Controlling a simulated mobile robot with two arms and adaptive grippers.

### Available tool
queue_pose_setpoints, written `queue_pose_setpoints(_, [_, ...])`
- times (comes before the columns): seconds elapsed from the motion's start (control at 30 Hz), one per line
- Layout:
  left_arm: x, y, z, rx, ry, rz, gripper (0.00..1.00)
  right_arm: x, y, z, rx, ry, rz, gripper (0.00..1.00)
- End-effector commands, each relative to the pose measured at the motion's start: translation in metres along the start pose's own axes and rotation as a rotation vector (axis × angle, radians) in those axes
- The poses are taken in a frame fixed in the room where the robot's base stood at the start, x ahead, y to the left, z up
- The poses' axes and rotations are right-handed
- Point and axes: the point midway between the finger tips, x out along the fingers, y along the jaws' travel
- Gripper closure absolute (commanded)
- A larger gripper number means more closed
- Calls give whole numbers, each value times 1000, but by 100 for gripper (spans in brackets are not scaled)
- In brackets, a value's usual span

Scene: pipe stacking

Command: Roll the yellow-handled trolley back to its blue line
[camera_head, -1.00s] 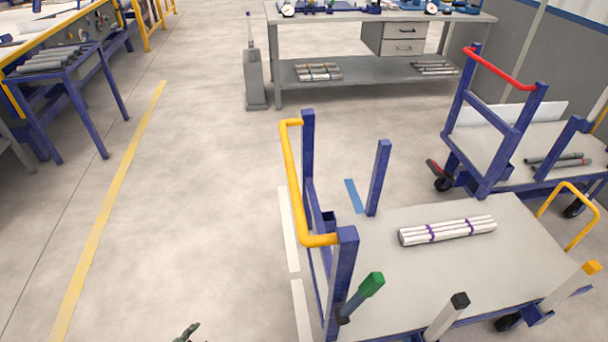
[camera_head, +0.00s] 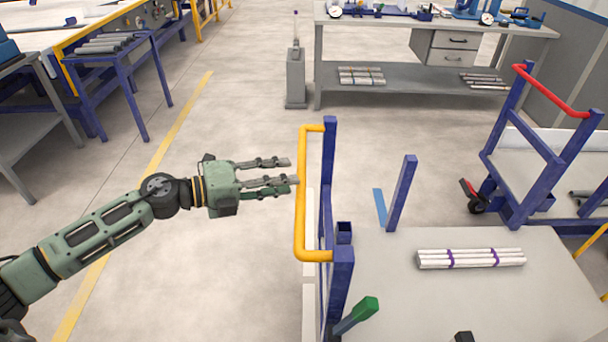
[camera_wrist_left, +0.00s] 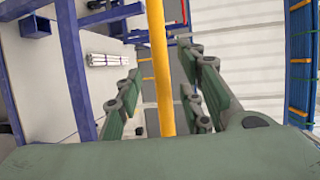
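The trolley has a grey deck (camera_head: 400,290), blue posts and a yellow handle (camera_head: 301,200) at its left end. A bundle of white pipes with purple bands (camera_head: 470,258) lies on the deck. A short blue line (camera_head: 380,207) shows on the floor behind the deck. My left gripper (camera_head: 291,171) is open, its fingertips at the yellow handle's upright bar. In the left wrist view the yellow bar (camera_wrist_left: 160,75) runs between the spread fingers (camera_wrist_left: 160,100); I cannot tell whether they touch it. My right gripper is not in view.
A red-handled trolley (camera_head: 545,90) stands at the right, near a grey wall. A grey workbench (camera_head: 400,78) stands at the back. White floor strips (camera_head: 309,270) lie beside the trolley's handle end. The floor at left centre is clear.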

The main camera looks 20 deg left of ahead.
Motion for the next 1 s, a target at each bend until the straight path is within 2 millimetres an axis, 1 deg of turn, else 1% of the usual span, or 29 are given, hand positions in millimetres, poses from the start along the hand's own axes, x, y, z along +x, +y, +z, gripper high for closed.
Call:
queue_pose_setpoints(0.03, [10,-5,1,0,0,-6,65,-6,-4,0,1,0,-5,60])
queue_pose_setpoints(0.1, [22,-5,1,-1,-1,-6,65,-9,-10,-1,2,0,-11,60])
queue_pose_setpoints(0.2, [36,-4,1,-1,-3,-5,65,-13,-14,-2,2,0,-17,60])
queue_pose_setpoints(0.3, [46,-3,1,-2,-3,-4,65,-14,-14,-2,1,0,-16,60])
queue_pose_setpoints(0.43, [52,-1,1,-2,-3,-2,65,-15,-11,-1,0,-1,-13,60])
queue_pose_setpoints(0.67, [53,0,1,-2,-3,-2,65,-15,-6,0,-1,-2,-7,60])
queue_pose_setpoints(0.77, [53,0,1,-2,-3,-2,72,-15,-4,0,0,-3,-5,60])
queue_pose_setpoints(1.0, [53,0,1,-2,-3,-2,93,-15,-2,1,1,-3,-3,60])
